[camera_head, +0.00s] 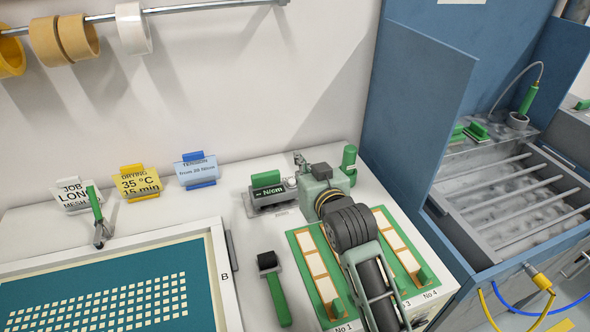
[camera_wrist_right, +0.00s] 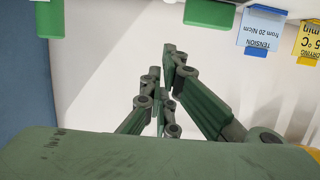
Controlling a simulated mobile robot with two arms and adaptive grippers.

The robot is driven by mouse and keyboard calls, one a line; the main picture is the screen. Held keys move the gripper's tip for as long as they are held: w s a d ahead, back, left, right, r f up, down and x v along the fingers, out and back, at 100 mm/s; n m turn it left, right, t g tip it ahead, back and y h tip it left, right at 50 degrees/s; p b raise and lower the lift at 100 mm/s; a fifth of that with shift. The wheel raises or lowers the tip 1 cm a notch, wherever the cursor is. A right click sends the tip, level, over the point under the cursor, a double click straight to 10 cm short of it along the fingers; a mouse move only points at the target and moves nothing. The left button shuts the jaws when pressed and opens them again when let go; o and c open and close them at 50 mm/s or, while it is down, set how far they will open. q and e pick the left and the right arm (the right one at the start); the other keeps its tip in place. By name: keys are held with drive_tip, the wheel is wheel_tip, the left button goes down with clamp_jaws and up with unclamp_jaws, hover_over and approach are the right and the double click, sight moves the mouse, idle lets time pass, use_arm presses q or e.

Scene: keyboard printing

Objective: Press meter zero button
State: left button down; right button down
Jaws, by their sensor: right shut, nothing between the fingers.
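The tension meter (camera_head: 270,195) is a small grey box with a green top and a dark display reading "-- N/cm". It stands on the white table, and a pale round knob shows at its right end (camera_head: 291,182). My right gripper (camera_head: 300,160) is shut and empty, just behind and right of the meter; I cannot tell whether it touches. In the right wrist view, my right gripper's fingers (camera_wrist_right: 164,65) point toward the wall, and a green part of what looks like the meter (camera_wrist_right: 208,12) shows at the top edge. My left gripper is not in view.
A green cylinder (camera_head: 348,160) stands close right of my right gripper. A green board with pale strips (camera_head: 303,240) lies under my right arm. A blue washing booth (camera_head: 412,120) stands right.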

hover_over(292, 182)
drive_tip(key=s, duration=0.1)
drive_tip(key=f, duration=0.2)
drive_tip(key=f+p, duration=0.1)
drive_tip(key=shift+w+d+f, duration=0.1)
drive_tip(key=shift+d+f, duration=0.25)
drive_tip(key=shift+d, duration=0.05)
drive_tip(key=shift+f, duration=0.8)
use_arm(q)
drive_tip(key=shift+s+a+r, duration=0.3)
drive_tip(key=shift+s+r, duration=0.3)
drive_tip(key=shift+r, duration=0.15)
use_arm(e)
drive_tip(key=shift+f, duration=0.1)
